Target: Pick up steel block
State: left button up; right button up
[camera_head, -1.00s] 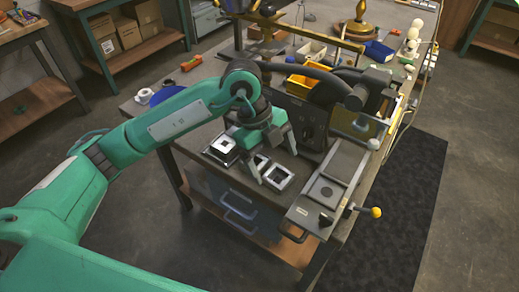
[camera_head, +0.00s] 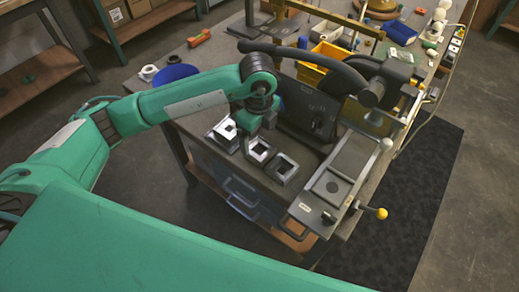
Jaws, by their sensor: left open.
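Several small square steel blocks with dark square centres sit in a row near the workbench's front edge. The left block (camera_head: 224,134), middle block (camera_head: 259,151) and right block (camera_head: 282,168) show in the head view. My left gripper (camera_head: 255,132) is just behind and above the left and middle blocks. It is open, with no block seen between its fingers. Its fingertips are small and partly hidden, so I cannot tell whether they touch a block. My right gripper is not in view.
A large dark machine (camera_head: 312,108) with a curved arm stands right of the blocks. A grey vise-like slide with a yellow-knobbed lever (camera_head: 381,213) is at the front right. A blue round dish (camera_head: 176,74) and a yellow bin (camera_head: 325,62) lie farther back.

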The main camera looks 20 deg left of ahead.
aim_at(260, 153)
pick_arm(q)
jog(key=f, duration=0.2)
jog(key=f+p, duration=0.1)
jog(key=shift+s+d+f, duration=0.2)
jog(key=shift+s+f, duration=0.1)
jog(key=shift+f, duration=0.6)
jog(key=c, duration=1.4)
jog(key=shift+c, duration=0.2)
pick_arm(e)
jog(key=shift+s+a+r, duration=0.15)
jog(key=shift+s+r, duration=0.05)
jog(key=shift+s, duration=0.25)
pick_arm(q)
jog(key=shift+r, duration=0.2)
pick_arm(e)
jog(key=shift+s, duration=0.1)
